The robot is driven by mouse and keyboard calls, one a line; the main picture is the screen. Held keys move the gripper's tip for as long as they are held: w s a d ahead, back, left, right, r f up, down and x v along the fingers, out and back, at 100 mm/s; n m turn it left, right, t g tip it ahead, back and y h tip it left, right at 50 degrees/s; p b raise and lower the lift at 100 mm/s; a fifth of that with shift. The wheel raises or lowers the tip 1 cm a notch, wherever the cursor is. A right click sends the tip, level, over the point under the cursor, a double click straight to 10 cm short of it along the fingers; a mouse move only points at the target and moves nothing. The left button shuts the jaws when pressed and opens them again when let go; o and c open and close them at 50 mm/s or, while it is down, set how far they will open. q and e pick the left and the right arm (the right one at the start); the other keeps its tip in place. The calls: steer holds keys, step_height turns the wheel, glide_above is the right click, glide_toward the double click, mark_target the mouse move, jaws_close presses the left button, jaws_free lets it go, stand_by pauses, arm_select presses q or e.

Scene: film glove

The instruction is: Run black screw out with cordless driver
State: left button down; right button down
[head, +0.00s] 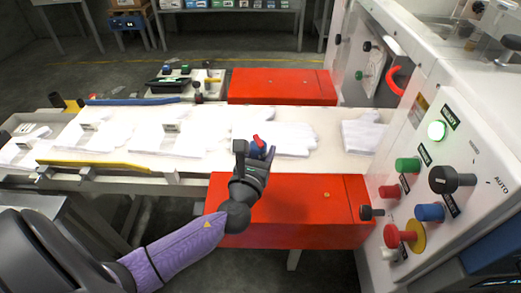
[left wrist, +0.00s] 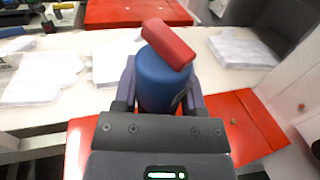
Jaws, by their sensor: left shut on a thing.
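My left gripper (head: 256,152) is shut on a blue tool with a red top, which looks like the cordless driver (head: 258,143). It holds it above the conveyor's near edge, by the near red box. In the left wrist view the driver's blue body (left wrist: 160,82) stands between the fingers, its red top tilted. Its tip is hidden. A black screw-like knob (head: 371,212) sticks out of the machine's side at the right end of the near red box, well right of the gripper. I cannot tell whether it is the black screw. My right gripper is out of view.
White gloves (head: 290,140) lie flat along the white conveyor (head: 325,148). Red boxes flank it, the near one (head: 290,215) and the far one (head: 280,85).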

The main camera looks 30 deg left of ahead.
arm_select(q)
steer(key=shift+f, duration=0.3)
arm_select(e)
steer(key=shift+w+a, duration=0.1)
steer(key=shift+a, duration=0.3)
arm_select(q)
steer(key=shift+f, duration=0.1)
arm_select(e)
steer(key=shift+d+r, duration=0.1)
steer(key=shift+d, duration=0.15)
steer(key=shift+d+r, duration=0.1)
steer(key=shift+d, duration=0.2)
